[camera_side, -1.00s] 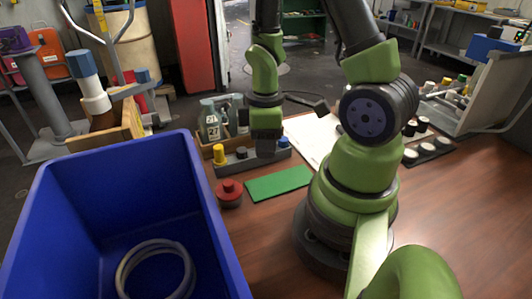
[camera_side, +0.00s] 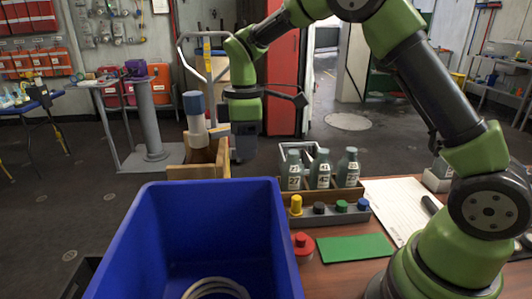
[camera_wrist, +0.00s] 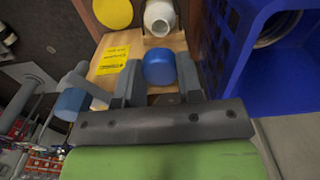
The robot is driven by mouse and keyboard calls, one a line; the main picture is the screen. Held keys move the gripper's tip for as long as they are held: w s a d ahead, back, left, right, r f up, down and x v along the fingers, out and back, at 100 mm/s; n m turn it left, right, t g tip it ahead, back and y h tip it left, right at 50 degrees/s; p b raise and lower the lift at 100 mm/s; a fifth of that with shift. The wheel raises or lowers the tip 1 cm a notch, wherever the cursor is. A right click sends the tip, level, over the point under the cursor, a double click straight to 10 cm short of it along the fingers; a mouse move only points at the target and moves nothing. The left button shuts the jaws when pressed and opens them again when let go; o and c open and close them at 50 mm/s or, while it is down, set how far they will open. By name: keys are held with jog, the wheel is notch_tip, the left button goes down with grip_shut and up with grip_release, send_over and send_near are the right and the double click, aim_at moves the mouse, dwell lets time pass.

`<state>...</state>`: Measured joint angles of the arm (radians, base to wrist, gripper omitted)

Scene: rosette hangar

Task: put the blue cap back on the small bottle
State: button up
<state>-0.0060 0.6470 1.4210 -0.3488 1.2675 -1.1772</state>
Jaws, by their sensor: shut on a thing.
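The blue cap (camera_wrist: 159,67) sits between the fingers of my gripper (camera_wrist: 159,85) in the wrist view, and the gripper is shut on it. A white bottle with a round open-looking neck (camera_wrist: 159,18) shows just beyond the cap, apart from it, beside a wooden surface (camera_wrist: 113,64) with a yellow label. In the side view my gripper (camera_side: 244,142) hangs left of the numbered bottles, by a wooden box (camera_side: 198,171). The held cap and the small white bottle cannot be made out there.
A large blue bin (camera_side: 185,215) stands in front. Several grey bottles (camera_side: 319,169) stand in a wooden tray behind a rack (camera_side: 330,218) with coloured caps, including another blue one (camera_side: 363,203). A blue-topped white cylinder (camera_side: 195,117) rises left of my gripper. A red knob (camera_side: 302,244) and green mat (camera_side: 355,248) lie in front.

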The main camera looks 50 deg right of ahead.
jog(key=shift+f, duration=3.15)
jog(key=shift+f, duration=0.15)
jog(key=o, duration=1.5)
jog(key=shift+r, duration=3.55)
grip_shut()
